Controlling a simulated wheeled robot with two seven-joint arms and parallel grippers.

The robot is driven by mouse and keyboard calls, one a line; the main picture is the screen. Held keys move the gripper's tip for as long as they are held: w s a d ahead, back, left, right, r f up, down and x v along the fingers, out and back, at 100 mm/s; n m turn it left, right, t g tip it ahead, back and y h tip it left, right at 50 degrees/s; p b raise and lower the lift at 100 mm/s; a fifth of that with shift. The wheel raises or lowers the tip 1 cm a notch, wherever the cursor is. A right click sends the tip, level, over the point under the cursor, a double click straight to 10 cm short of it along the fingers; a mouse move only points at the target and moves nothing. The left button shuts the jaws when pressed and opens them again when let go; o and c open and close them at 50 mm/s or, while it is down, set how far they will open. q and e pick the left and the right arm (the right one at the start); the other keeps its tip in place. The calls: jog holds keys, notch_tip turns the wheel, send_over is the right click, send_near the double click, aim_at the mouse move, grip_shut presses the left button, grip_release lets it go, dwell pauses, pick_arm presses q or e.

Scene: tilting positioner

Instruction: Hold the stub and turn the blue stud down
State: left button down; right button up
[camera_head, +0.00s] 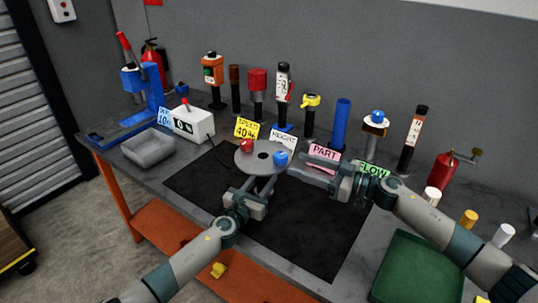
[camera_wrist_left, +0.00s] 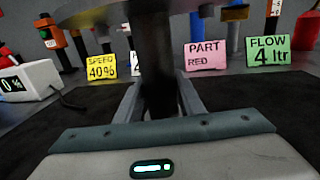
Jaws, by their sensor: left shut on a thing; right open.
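The round grey disc (camera_head: 259,169) of the positioner carries a red stud (camera_head: 247,146) on its left and a blue stud (camera_head: 281,158) on its right, with a dark hole between them. My left gripper (camera_head: 260,186) is below the disc's front edge. In the left wrist view its fingers are shut on a dark upright stub (camera_wrist_left: 155,70) under the disc's underside (camera_wrist_left: 90,14). My right gripper (camera_head: 303,169) is open and empty to the right of the disc, its fingers pointing left towards the blue stud and apart from it.
Yellow SPEED (camera_head: 247,128), pink PART (camera_head: 324,154) and green FLOW (camera_head: 374,170) cards stand behind. A grey tray (camera_head: 148,148) and a white meter box (camera_head: 193,124) are left. Several bottles and tools line the back. The black mat's (camera_head: 300,240) front is clear.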

aim_at(269, 159)
jog(key=x, duration=1.1)
jog(key=shift+a, duration=0.15)
jog(key=c, duration=1)
